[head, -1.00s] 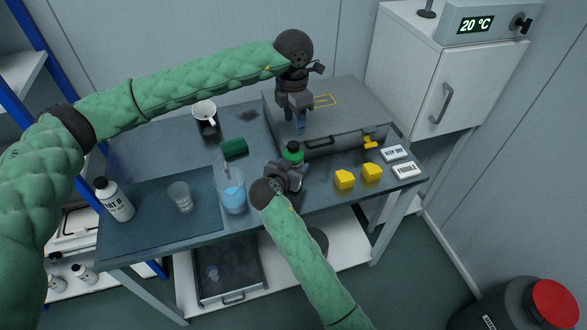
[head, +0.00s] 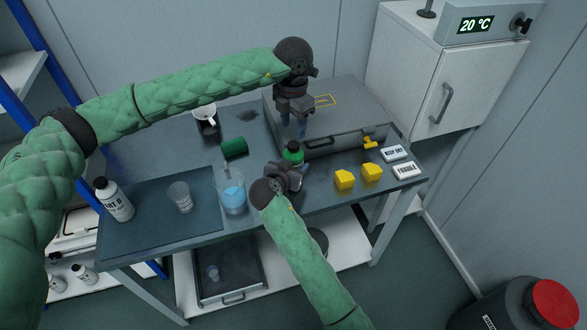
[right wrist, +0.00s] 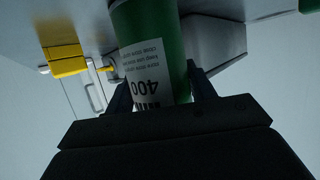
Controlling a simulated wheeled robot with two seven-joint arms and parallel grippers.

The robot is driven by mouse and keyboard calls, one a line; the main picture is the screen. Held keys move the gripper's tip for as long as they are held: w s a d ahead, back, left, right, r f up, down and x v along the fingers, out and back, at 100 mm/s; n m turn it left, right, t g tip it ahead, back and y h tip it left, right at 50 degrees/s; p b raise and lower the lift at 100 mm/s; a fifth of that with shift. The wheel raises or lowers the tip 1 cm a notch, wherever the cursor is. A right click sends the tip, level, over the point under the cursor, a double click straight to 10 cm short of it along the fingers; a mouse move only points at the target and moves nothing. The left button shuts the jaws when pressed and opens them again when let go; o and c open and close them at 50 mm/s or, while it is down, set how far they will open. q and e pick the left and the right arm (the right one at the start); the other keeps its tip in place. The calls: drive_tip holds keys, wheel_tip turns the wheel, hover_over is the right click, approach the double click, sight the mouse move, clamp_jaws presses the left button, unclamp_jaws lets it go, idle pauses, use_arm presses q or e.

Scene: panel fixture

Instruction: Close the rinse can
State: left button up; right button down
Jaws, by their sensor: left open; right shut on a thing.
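The green can (head: 293,150) stands at the front of the bench, its dark top showing above my right gripper (head: 298,168). My right gripper is shut around the can; in the right wrist view the green can (right wrist: 174,45) with a white "400" label sits between the fingers (right wrist: 160,98). My left gripper (head: 297,124) points down, open and empty, just behind and above the can, in front of the grey case. A dark green cylinder (head: 234,147) lies on its side to the left; I cannot tell whether it is a cap.
A grey case (head: 335,105) stands behind the can. Two yellow blocks (head: 344,179) and small signs (head: 396,153) lie to the right.

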sight(293, 144)
use_arm(q)
drive_tip(key=shift+f, duration=3.2)
drive_tip(key=c, duration=1)
drive_tip(key=o, duration=1.1)
drive_tip(key=shift+o, duration=0.2)
wheel_tip(293, 144, up, 12)
